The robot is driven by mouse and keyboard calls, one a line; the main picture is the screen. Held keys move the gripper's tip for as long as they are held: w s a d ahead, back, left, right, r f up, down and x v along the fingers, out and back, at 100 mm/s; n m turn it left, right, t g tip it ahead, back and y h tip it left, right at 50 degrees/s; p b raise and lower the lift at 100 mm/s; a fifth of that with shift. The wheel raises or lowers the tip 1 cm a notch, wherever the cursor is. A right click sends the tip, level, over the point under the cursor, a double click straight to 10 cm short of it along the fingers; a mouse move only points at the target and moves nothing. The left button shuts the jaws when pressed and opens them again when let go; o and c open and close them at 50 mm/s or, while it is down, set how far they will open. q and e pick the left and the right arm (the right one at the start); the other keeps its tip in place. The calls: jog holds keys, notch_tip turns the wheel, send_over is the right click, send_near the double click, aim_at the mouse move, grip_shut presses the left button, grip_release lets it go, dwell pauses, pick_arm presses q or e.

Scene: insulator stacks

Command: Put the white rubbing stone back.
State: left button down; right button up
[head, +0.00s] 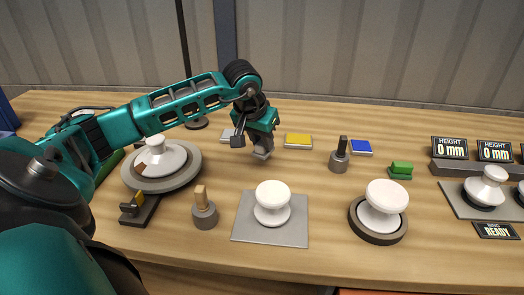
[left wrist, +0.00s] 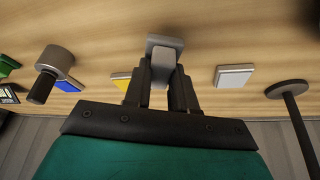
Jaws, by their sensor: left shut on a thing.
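My left gripper (head: 262,145) is shut on a small pale grey-white block, which looks like the white rubbing stone (head: 261,154). In the left wrist view the stone (left wrist: 164,47) sticks out beyond the two dark fingers (left wrist: 163,80). The stone is over the back middle of the table; I cannot tell whether it touches the wood. A flat white-grey pad (head: 228,135) lies behind and left of the gripper, and a yellow pad (head: 298,141) lies to its right. A blue pad (head: 361,147) is farther right. My right gripper is not in view.
A green block (head: 400,170) and a dark-handled grey holder (head: 339,160) stand right. White insulators rest on a turntable (head: 190,178), a grey mat (head: 240,235) and a dark ring (head: 377,237). A black stand (head: 195,124) is at the back.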

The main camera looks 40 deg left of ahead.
aim_at(262, 151)
pick_arm(q)
jog(key=shift+f, duration=1.7)
jog(key=shift+f, duration=0.2)
jog(key=c, duration=0.9)
grip_release()
jog(key=shift+s+r, duration=0.1)
jog(key=shift+r, duration=0.4)
jog(key=v, duration=1.1)
jog(key=shift+s+d+r, duration=0.1)
jog(key=shift+s+r, duration=0.05)
jog(key=shift+s, duration=0.05)
